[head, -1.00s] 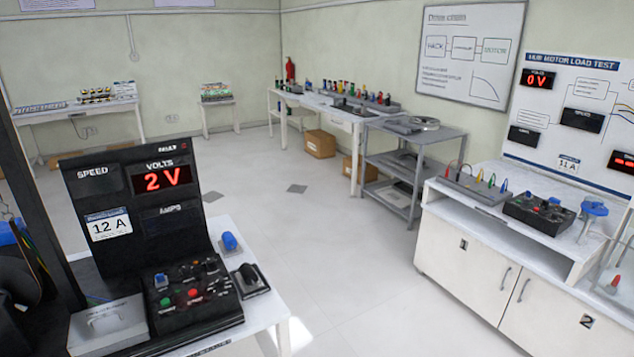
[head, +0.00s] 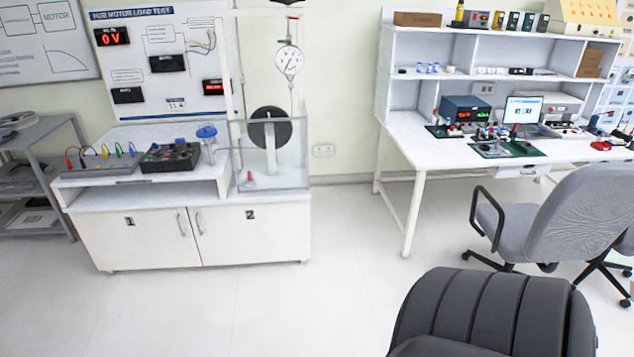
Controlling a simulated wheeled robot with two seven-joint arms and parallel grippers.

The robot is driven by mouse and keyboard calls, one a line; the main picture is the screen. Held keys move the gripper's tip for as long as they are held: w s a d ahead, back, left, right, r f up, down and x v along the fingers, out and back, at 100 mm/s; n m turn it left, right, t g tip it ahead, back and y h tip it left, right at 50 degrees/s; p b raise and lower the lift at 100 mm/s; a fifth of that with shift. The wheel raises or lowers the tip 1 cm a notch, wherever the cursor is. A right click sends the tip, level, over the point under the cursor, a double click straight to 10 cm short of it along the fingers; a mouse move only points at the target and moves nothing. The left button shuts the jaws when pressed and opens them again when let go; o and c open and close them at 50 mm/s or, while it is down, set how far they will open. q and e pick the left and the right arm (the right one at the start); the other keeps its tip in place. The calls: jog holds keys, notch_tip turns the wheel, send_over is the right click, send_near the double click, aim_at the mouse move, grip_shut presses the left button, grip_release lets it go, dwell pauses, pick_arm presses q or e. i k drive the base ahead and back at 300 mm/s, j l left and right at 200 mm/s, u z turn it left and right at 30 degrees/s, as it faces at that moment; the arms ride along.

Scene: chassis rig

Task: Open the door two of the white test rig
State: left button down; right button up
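The white test rig (head: 180,200) stands at the left of the head view, against the back wall. Its lower cabinet has two doors side by side. Door one (head: 137,243) is on the left and door two (head: 254,234) is on the right, marked with a black "2". Both doors look shut. The handle of door two (head: 199,223) is a curved grey bar at its left edge, close to door one's handle (head: 181,225). Neither of my grippers is in view.
Open white floor (head: 300,310) lies in front of the rig.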

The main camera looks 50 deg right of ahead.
aim_at(260, 232)
jog(key=z, duration=1.2)
jog(key=i+l, duration=0.15)
jog(key=i, duration=0.35)
